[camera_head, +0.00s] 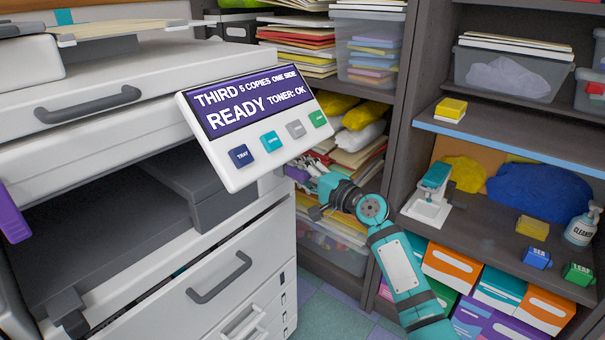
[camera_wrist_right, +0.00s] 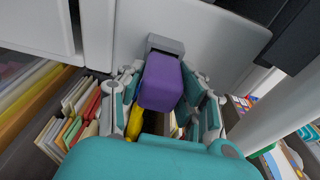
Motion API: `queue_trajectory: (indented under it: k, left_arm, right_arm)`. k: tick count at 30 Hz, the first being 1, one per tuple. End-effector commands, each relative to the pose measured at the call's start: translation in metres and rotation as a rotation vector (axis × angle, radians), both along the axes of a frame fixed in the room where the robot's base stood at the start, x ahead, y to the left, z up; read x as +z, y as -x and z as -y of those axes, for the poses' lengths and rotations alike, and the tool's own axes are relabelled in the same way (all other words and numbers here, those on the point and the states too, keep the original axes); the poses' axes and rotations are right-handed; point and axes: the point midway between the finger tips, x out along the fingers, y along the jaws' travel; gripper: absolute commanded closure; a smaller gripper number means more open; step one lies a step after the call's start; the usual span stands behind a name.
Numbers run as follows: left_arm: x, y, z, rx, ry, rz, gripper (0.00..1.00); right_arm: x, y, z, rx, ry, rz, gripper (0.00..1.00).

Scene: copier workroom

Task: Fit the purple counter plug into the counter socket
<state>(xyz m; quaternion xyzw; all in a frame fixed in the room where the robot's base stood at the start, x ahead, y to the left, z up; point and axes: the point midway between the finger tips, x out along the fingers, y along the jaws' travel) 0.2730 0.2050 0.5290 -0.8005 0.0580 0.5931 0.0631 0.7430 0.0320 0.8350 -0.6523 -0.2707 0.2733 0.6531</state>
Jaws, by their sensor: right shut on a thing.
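The purple counter plug (camera_wrist_right: 160,82) is a block between the fingers of my right gripper (camera_wrist_right: 166,88) in the right wrist view. The fingers are shut on its two sides. A grey block-shaped fitting (camera_wrist_right: 165,43), which looks like the counter socket, sits on the copier's pale side just beyond the plug's far end. The two overlap in this view, and I cannot tell if they touch or if the plug is inside. My left gripper is not in view.
The white copier (camera_head: 230,285) fills the left side, with a purple part (camera_head: 12,216) at its left edge. Shelves with paper stacks (camera_head: 296,48), a stapler-like device (camera_head: 432,192) and a cleaner bottle (camera_head: 583,224) stand behind and right. Floor shows between copier and shelves.

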Motion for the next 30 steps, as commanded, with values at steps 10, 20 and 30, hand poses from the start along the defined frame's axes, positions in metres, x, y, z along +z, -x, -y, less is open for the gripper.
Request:
queue_trajectory:
  k: [10, 20, 30]
  left_arm:
    - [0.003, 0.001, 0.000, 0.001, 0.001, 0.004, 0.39]
    - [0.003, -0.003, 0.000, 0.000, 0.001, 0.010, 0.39]
    - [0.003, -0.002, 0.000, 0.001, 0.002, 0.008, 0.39]
  right_arm:
    - [0.000, -0.001, -0.001, 0.000, 0.000, 0.000, 0.39]
    - [-0.001, 0.004, 0.005, 0.000, 0.001, 0.000, 0.39]
    - [-0.001, 0.051, 0.052, -0.002, 0.001, 0.000, 0.39]
